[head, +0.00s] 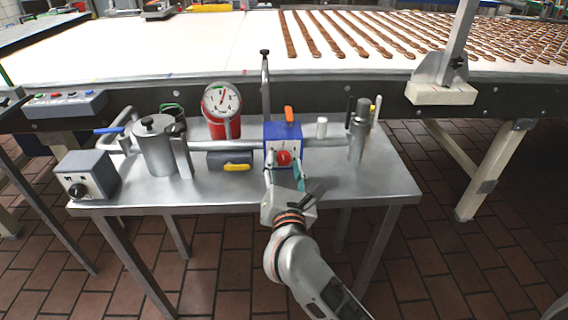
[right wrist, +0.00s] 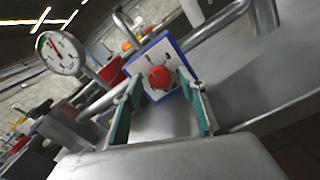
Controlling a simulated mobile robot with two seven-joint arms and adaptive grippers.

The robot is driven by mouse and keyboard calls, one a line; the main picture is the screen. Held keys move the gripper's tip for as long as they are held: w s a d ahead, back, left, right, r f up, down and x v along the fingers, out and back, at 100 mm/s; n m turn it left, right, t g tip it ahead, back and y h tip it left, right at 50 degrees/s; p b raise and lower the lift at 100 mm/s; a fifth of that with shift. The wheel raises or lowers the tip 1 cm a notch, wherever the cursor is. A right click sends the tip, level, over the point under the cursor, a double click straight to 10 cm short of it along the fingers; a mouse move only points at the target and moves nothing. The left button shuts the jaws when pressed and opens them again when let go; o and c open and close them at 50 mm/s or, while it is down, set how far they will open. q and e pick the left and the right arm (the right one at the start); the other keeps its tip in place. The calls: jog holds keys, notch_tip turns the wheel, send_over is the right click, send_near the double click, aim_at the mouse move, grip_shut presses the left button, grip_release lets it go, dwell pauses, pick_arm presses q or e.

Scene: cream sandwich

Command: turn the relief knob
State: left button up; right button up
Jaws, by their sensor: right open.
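The relief knob seems to be the round red knob (head: 283,158) on the pale front face of a blue box (head: 284,131) in the pipework on the metal table. In the right wrist view the red knob (right wrist: 159,77) lies ahead, between the lines of my two fingers. My right gripper (head: 285,176) is open, its teal-padded fingers pointing at the box's front. In the right wrist view my right gripper (right wrist: 160,108) has one finger on each side of the knob's line; I cannot tell whether either touches it. My left gripper is not in view.
The metal table (head: 385,186) also bears a dial gauge (head: 221,103), a lidded metal pot (head: 155,147), a grey box with a black knob (head: 87,176) and a yellow handle (head: 237,167). A conveyor (head: 200,50) runs behind. The table's front right is bare.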

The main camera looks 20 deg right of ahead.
jog(key=v, duration=1.1)
jog(key=shift+s, duration=0.2)
jog(key=shift+a+r, duration=0.1)
